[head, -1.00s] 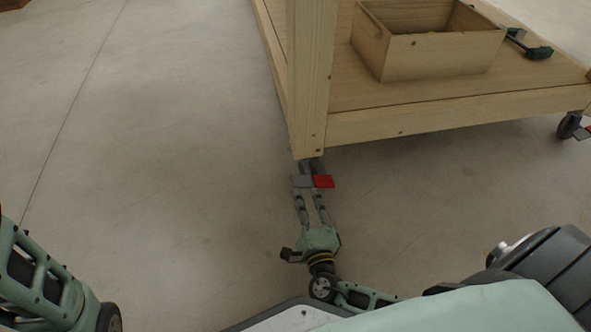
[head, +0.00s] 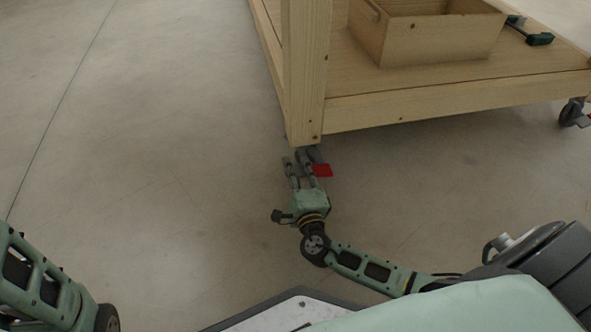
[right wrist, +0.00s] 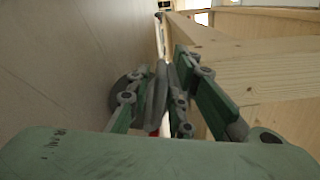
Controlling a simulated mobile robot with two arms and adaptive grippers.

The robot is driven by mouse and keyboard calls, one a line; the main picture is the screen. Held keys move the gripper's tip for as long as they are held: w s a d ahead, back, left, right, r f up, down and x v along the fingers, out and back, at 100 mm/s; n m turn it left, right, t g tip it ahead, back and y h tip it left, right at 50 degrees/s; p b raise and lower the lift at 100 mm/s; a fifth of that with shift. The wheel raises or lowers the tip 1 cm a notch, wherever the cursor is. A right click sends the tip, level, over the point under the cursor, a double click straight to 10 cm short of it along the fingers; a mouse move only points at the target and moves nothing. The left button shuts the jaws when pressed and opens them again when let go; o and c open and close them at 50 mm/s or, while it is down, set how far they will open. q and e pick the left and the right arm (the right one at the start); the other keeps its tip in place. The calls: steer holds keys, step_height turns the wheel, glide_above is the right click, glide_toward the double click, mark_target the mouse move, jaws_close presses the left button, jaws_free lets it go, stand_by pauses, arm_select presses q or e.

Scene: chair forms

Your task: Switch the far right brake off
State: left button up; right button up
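A caster (head: 314,154) sits under the near corner post of a wooden cart. Its red brake tab (head: 322,170) points toward me. My right gripper (head: 294,160) is low at this caster, just left of the red tab. Its fingers look apart, with a gap between them, and I see nothing clearly held. In the right wrist view, the fingers (right wrist: 158,95) reach toward grey caster parts, and a bit of red shows low between them. Whether they touch is unclear. Another caster (head: 571,112) with a red tab stands at the right edge. My left gripper is out of view.
The wooden cart's lower shelf (head: 450,108) holds a wooden box (head: 440,42) and a dark green tool (head: 538,38). The corner post (head: 305,80) rises right above the right gripper. The floor to the left is clear.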

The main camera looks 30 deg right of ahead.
jaws_close()
steer(key=shift+p, duration=0.55)
steer(key=n+p, duration=0.2)
steer(key=p, duration=0.1)
steer(key=shift+a+f+n, duration=0.15)
steer(key=shift+f+n, duration=0.2)
steer(key=shift+n, duration=0.05)
steer(key=shift+f+n+p, duration=0.7)
steer(key=shift+n+p, duration=0.6)
steer(key=shift+n, duration=0.1)
steer(key=shift+o, duration=1.7)
jaws_free()
